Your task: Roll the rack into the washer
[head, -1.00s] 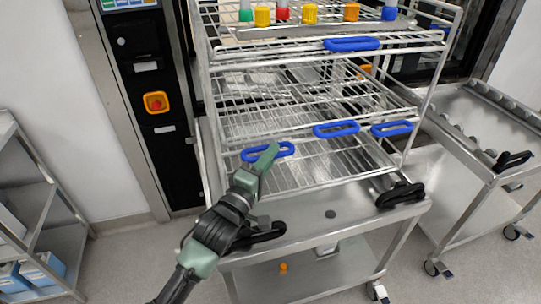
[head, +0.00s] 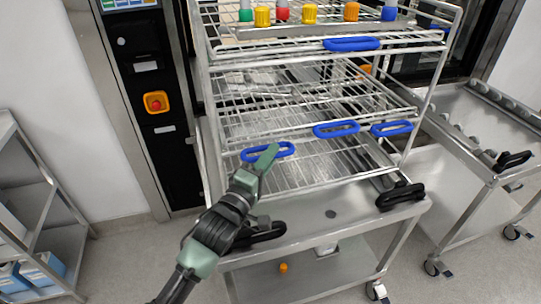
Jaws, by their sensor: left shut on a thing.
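The wire rack (head: 313,126) stands on a steel transfer cart (head: 345,222) in front of the washer. It has several wire tiers with blue handles and coloured bottles or caps on top. My left gripper (head: 264,170) is at the rack's lower left blue handle (head: 280,151) and is shut on it. The washer's black control panel (head: 159,110) is behind at the left, and its dark opening is mostly hidden by the rack. My right gripper is not in view.
A second steel cart (head: 478,125) stands close on the right. A shelf unit (head: 45,215) with blue boxes (head: 42,269) is at the left edge. Black cart handles (head: 400,196) stick out at the front. Floor shows between shelf and cart.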

